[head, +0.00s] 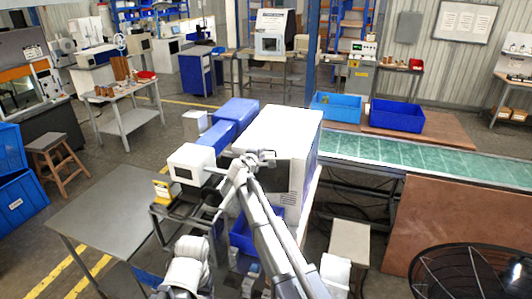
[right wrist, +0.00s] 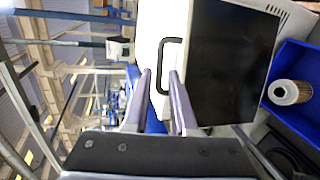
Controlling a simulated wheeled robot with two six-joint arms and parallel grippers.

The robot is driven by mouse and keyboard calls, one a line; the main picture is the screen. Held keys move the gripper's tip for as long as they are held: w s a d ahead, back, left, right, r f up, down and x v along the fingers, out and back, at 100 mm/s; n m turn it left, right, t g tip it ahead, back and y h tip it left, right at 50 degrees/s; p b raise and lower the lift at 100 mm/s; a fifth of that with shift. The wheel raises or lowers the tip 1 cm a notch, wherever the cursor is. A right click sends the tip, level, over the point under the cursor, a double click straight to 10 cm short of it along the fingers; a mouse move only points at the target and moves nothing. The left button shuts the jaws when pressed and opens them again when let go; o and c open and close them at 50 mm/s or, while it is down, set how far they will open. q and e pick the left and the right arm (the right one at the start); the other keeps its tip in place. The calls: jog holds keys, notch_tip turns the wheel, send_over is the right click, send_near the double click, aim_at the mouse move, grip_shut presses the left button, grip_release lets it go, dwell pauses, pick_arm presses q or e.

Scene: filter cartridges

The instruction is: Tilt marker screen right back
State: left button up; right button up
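A large white machine (head: 285,135) stands beside the conveyor, with a dark panel on its near face. In the right wrist view the dark panel (right wrist: 230,62) lies beside a white face with a black handle (right wrist: 172,65). A smaller white box (head: 192,163) sits left of it at the end of a blue unit (head: 237,112); I cannot tell which part is the marker screen. My right gripper (head: 245,163) is in front of the large machine. My left gripper cannot be made out.
A blue bin (right wrist: 308,72) holding a white filter cartridge (right wrist: 290,92) is near the machine. A grey table (head: 95,215) with free room lies to the left. The green conveyor (head: 410,158) runs right, with blue bins (head: 397,115) behind it.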

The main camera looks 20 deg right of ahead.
jog(key=b+x, duration=0.1)
jog(key=x, duration=0.4)
jog(key=shift+w+d+f, duration=0.1)
jog(key=shift+w, duration=0.05)
jog(key=shift+c, duration=0.4)
grip_shut()
dwell(0.8)
